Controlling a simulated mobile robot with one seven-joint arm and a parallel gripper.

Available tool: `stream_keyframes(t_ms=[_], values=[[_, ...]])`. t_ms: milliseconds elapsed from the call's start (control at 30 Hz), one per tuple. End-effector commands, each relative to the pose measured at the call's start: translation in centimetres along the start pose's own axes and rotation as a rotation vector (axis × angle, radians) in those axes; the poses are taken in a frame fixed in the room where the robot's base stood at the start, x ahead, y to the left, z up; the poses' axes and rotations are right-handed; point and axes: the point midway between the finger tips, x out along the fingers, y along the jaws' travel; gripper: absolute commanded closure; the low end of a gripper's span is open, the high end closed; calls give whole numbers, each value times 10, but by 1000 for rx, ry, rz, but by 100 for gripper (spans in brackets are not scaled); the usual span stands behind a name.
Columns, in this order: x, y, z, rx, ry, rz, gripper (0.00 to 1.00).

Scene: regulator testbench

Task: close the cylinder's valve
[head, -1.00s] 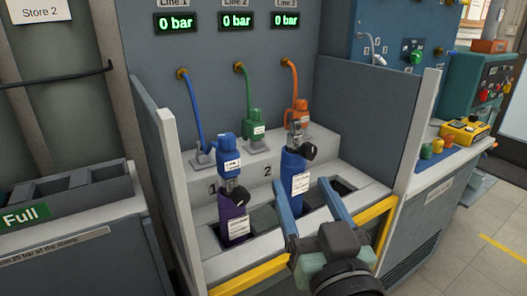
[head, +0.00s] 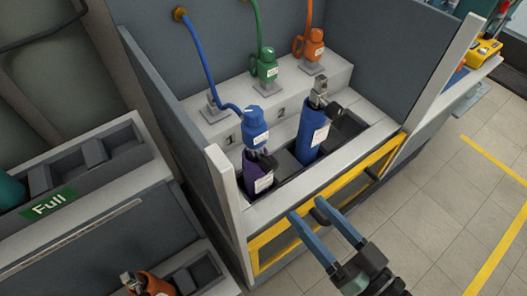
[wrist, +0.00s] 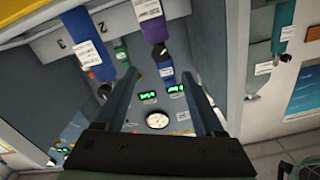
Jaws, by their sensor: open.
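A purple cylinder (head: 262,183) stands in the bench's first slot, with a blue connector (head: 256,131) on top and a dark valve knob (head: 267,163) partly hidden beneath it. A blue cylinder (head: 312,127) stands tilted to its right; its metal valve (head: 319,90) has a black knob (head: 335,108) on the right side and no connector on it. My gripper (head: 306,209) is open and empty, in front of the bench's yellow frame, apart from both cylinders. The wrist view also shows the purple cylinder (wrist: 151,27) and the blue cylinder (wrist: 86,42), inverted.
Green (head: 267,67) and orange (head: 314,45) connectors sit on stands behind. Grey side walls (head: 390,58) flank the bench; a yellow frame (head: 268,236) crosses its front. A "Full" rack (head: 75,190) and an orange cylinder (head: 158,284) are at left. Floor at right is clear.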

Motion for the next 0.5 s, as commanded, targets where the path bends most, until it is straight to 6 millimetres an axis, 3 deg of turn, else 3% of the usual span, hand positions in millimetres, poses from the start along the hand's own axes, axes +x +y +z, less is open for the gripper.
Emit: stream_keyframes(t_ms=[500], values=[[100,-2,-2,-1,2,-4,30]])
